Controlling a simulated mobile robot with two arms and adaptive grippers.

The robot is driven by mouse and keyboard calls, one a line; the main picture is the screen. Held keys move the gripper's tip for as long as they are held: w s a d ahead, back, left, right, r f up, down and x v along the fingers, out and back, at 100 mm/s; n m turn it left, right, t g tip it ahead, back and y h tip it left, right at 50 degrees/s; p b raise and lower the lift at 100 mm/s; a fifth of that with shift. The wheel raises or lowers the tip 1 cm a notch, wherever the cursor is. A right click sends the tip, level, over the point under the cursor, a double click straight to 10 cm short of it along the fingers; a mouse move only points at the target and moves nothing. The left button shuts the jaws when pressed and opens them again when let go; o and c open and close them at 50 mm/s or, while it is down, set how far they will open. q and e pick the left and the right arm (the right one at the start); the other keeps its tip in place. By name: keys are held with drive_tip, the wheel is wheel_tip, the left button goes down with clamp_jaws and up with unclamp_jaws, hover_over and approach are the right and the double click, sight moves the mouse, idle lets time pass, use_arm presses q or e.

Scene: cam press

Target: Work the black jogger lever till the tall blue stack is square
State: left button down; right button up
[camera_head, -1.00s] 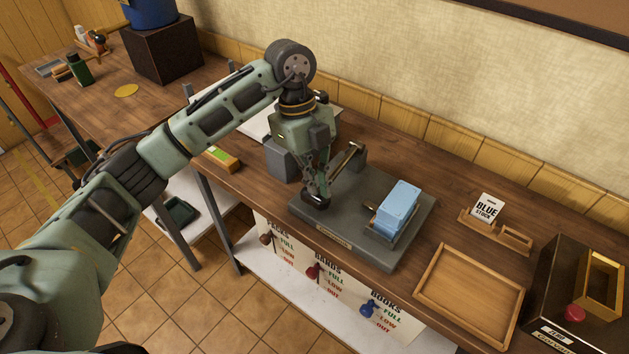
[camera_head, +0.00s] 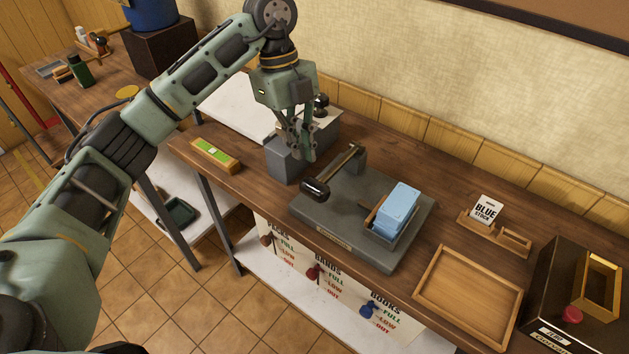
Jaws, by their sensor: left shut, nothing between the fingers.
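The black jogger lever (camera_head: 316,188) has a dark knob at its near end and a brass-coloured arm running back to a post on the grey jogger base (camera_head: 335,215). The tall blue stack (camera_head: 399,208) stands in a holder on the right part of the base. Its edges look fairly even, but I cannot tell at this size whether it is square. My left gripper (camera_head: 305,155) is shut and empty, pointing down above and behind the lever knob, apart from it, beside a grey block. My right gripper is not in view.
A sign reading BLUE STOCK (camera_head: 487,209) stands behind an empty wooden tray (camera_head: 470,289) at right. A dark box (camera_head: 572,290) with a red button is at far right. A green-topped wooden block (camera_head: 216,154) lies left of the base. The wall runs behind.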

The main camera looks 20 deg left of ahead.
use_arm(q)
drive_tip(key=v, duration=0.5)
drive_tip(key=shift+a+r, duration=0.1)
drive_tip(key=shift+r, duration=0.25)
idle(1.1)
